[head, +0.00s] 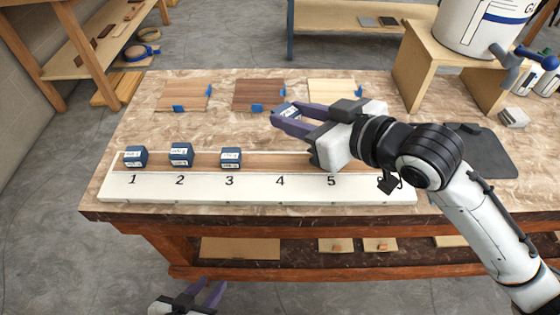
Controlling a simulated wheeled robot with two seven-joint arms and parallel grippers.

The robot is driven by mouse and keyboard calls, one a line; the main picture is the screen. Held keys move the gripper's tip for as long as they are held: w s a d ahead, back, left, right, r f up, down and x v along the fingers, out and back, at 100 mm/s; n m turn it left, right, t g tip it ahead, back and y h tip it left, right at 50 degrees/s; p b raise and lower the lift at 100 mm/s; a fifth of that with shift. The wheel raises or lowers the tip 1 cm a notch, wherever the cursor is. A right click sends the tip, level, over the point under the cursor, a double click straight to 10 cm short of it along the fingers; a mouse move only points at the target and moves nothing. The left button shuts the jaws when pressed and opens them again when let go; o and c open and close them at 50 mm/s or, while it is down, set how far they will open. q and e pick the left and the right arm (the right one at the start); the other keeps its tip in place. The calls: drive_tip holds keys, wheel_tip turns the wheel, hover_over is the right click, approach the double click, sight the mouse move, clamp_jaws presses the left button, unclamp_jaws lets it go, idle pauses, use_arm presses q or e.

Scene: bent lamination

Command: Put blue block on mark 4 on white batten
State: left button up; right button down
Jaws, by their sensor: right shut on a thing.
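Blue blocks with white labels stand at mark 1 (135,157), mark 2 (181,155) and mark 3 (230,158). No block stands at mark 4 (280,181). My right gripper (284,115) is shut on another blue block (289,109), behind the batten near the middle of the table. The block is partly hidden by the fingers; its height above the table is unclear. My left gripper (213,291) is open and empty, low in front of the table.
A brown strip (265,161) runs along the batten's back. Three wood sample sheets (184,96) (258,93) (331,91) with blue tabs lie at the back. A wooden stand (432,62) with a white container (482,22) and a dark mat (483,150) occupy the right.

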hover_over(287, 167)
drive_tip(key=shift+n+y, duration=0.3)
wheel_tip(287, 167, down, 7)
drive_tip(key=shift+f+b, duration=0.1)
drive_tip(key=shift+b, duration=0.3)
drive_tip(key=shift+f, duration=1.95)
drive_tip(key=shift+f, duration=0.2)
drive_tip(key=c, duration=1.6)
unclamp_jaws()
drive_tip(key=shift+o, duration=0.2)
drive_tip(key=shift+r, duration=0.15)
drive_tip(key=v, duration=1.2)
drive_tip(key=shift+w+r, duration=0.1)
drive_tip(key=shift+r, duration=0.1)
